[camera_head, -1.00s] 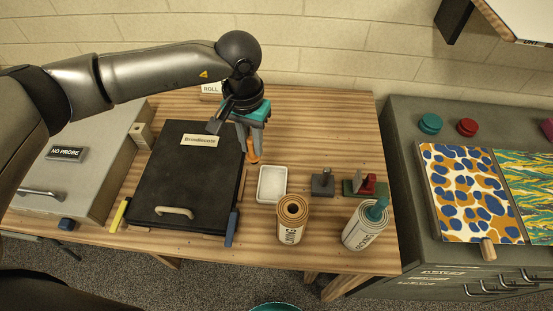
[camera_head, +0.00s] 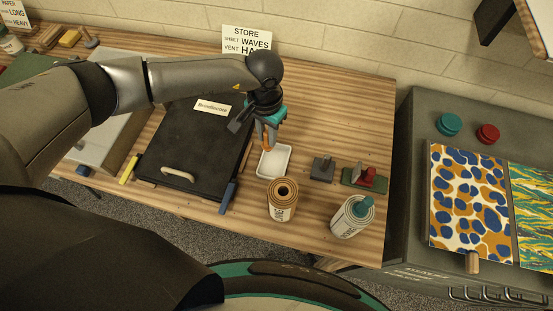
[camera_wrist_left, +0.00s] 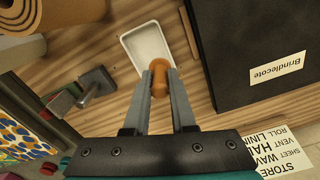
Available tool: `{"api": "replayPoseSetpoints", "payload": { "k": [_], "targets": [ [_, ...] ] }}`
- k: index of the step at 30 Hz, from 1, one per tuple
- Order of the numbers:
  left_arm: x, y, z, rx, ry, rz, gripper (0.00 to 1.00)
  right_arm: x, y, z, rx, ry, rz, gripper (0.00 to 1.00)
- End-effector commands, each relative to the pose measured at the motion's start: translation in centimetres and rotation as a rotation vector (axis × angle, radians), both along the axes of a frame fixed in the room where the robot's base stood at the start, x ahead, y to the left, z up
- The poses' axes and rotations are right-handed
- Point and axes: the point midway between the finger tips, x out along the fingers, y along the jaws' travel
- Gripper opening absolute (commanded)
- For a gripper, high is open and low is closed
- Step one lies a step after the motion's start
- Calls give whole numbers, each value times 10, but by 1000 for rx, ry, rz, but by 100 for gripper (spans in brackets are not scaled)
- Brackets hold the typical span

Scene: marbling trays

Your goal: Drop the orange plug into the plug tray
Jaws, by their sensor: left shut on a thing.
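The orange plug (camera_wrist_left: 159,78) is held between the fingertips of my left gripper (camera_wrist_left: 160,80) in the wrist view. In the head view my left gripper (camera_head: 268,142) comes down from above, with the orange plug (camera_head: 268,134) partly hidden between its fingers. The plug tray (camera_head: 282,174), a small white rectangular dish, lies on the wooden table just below the gripper; it shows empty in the wrist view (camera_wrist_left: 152,50). The gripper covers part of the tray's far edge in the head view. My right gripper is not in view.
A black case (camera_head: 190,165) labelled Brindlecote lies left of the tray.

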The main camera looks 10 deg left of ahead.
Motion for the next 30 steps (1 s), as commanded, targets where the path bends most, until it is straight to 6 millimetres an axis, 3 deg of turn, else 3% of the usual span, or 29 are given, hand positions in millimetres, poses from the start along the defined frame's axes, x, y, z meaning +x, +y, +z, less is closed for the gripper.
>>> {"api": "replayPoseSetpoints", "payload": {
  "k": [6, 14, 15, 24, 30],
  "targets": [
    [0, 0, -23, 0, 2, 0, 0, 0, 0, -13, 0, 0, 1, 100],
    [0, 0, -23, 0, 0, 0, 0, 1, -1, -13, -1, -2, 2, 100],
    [0, 0, -23, 0, 0, 0, 25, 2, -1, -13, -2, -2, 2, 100],
    [0, 0, -23, 0, 0, 0, 58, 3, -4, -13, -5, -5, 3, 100],
    [0, 0, -23, 0, 0, 0, 58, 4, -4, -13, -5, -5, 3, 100]
  ]
}}
